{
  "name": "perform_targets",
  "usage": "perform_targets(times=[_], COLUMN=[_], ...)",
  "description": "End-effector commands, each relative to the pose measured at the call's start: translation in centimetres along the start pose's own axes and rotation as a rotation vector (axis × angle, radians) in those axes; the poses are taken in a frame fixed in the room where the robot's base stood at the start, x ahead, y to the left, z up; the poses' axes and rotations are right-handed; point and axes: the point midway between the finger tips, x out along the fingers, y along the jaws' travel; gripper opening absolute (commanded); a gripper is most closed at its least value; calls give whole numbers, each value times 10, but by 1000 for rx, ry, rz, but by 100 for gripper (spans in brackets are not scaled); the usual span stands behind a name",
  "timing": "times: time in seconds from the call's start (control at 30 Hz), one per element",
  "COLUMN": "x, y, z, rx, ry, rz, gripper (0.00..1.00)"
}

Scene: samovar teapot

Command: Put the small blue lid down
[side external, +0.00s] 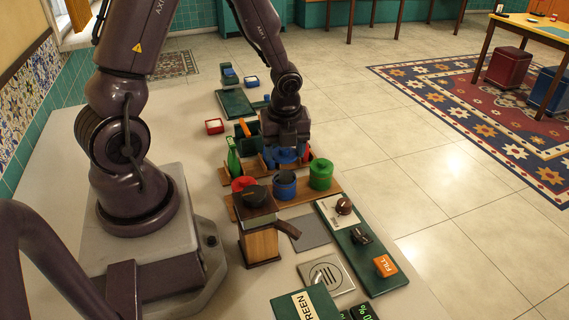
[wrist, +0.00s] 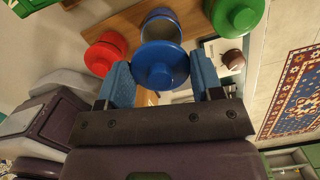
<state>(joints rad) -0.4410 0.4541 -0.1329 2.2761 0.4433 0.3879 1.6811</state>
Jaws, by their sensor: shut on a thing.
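My gripper (wrist: 162,80) is shut on the small blue lid (wrist: 160,66), a round disc with a knob, held between its two blue fingers. In the side view my gripper (side external: 287,150) points down, with the blue lid (side external: 287,157) at its tips, partly hidden. The blue canister (side external: 285,189) stands upright and uncovered, its dark inside showing, nearer the side camera than the lid. In the wrist view the blue canister (wrist: 162,25) shows just beyond the lid, which overlaps part of it. The lid is apart from the canister.
A red canister (wrist: 105,53) and a lidded green canister (side external: 320,175) flank the blue one on a wooden board (side external: 333,186). A wooden box with a dark top (side external: 260,235) stands in front. A green bottle (side external: 233,160) and a wooden rack (side external: 225,176) are close to my gripper.

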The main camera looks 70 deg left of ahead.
Motion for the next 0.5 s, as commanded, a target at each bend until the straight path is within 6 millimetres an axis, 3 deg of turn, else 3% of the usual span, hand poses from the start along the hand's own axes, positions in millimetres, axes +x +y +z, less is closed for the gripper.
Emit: perform_targets(times=[0.1,0.27,0.5], x=[-22,-36,-27], y=[0,-6,-20], z=[4,-6,-67], rx=[-4,35,296], ry=[-3,0,2], rz=[-4,-6,-32], gripper=[38,38,38])
